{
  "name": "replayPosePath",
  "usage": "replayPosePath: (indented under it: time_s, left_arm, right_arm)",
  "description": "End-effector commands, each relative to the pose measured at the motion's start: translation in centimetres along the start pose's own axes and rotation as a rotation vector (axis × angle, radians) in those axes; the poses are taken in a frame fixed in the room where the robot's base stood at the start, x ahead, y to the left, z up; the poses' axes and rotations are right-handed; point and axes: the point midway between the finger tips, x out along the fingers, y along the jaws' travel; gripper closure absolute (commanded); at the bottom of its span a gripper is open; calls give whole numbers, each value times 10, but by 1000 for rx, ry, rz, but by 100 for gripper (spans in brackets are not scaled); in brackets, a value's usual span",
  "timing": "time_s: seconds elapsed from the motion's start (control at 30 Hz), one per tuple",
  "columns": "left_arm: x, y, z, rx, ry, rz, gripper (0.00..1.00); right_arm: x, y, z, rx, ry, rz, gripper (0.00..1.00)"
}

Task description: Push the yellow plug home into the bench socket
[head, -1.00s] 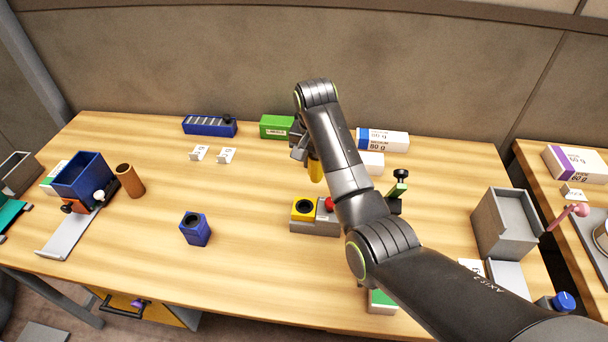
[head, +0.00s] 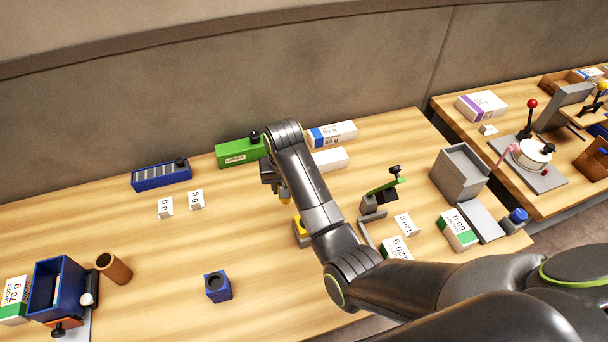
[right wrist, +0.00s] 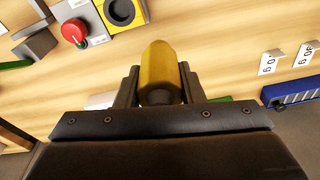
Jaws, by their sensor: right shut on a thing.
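The yellow plug (right wrist: 160,68) is held between the two fingers of my right gripper (right wrist: 160,88). The bench socket (right wrist: 119,12) is a round dark hole in a yellow face on a grey box, at the top of the right wrist view. The plug is outside the socket, apart from it in that view. In the head view the socket box (head: 300,232) is mostly behind my arm. My left gripper is out of view.
A red knob (right wrist: 75,30) sits beside the socket. A green box (head: 238,153), a blue slotted block (head: 162,176) and white packs (head: 330,159) lie along the back. A blue block with a hole (head: 217,287) stands on clear wood to the left.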

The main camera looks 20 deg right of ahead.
Motion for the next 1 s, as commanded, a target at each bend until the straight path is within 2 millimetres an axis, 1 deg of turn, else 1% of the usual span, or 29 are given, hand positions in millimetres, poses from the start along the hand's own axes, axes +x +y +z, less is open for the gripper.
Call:
replayPosePath:
  time_s: [0.03,0.13,0.27,0.4,0.6,0.73,0.87,1.0]
  left_arm:
    - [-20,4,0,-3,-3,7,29]
    - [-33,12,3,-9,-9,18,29]
    - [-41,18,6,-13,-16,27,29]
    - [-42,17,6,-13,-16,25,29]
    - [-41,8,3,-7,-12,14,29]
    - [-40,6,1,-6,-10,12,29]
    - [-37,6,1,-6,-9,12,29]
    - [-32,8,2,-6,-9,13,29]
  right_arm:
    - [-11,13,7,-8,-1,3,98]
    - [-13,30,19,-30,2,6,98]
    - [-14,44,29,-50,6,9,98]
    - [-13,49,32,-58,8,11,98]
    - [-12,49,32,-58,8,11,98]
    - [-11,48,33,-58,8,12,98]
    - [-5,49,34,-58,6,12,98]
    - [7,49,36,-58,6,12,98]
